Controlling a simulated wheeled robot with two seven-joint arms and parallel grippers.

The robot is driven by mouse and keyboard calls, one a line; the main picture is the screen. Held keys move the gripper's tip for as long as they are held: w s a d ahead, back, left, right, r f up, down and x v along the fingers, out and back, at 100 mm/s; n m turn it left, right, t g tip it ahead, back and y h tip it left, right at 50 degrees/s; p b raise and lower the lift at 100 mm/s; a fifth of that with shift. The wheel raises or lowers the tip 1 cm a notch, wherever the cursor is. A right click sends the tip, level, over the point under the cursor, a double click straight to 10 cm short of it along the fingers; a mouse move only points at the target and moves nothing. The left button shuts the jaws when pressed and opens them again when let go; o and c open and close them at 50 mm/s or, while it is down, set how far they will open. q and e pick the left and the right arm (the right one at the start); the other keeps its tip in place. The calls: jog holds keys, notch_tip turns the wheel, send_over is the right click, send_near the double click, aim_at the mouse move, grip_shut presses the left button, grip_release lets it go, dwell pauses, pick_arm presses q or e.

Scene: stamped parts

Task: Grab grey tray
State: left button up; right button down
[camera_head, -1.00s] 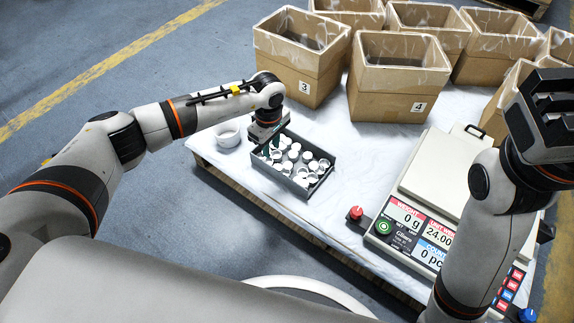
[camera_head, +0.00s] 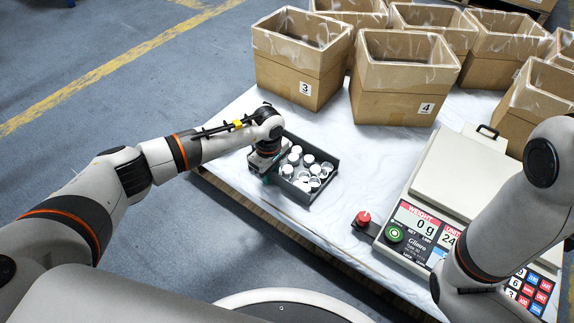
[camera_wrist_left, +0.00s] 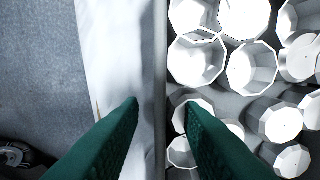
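The dark grey tray (camera_head: 326,186) sits on the white-covered table and holds several white, cup-like parts (camera_head: 303,168). My left gripper (camera_head: 262,175) is down at the tray's left side. In the left wrist view its two green fingers (camera_wrist_left: 162,103) stand apart. The thin tray wall (camera_wrist_left: 160,60) runs between them, with a gap visible on each side. One finger is outside the tray over the white cover, the other inside over the parts. The left gripper hides part of the tray's near left side in the head view. My right gripper is outside the picture.
Cardboard boxes, among them box 3 (camera_head: 290,75) and box 4 (camera_head: 395,95), stand behind the tray. A counting scale (camera_head: 460,185) with a red button (camera_head: 363,218) in front stands to the right. White cover (camera_head: 375,160) between tray and scale is clear.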

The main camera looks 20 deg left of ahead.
pick_arm(q)
grip_shut()
dwell(1.3)
jog(key=shift+r, duration=0.1)
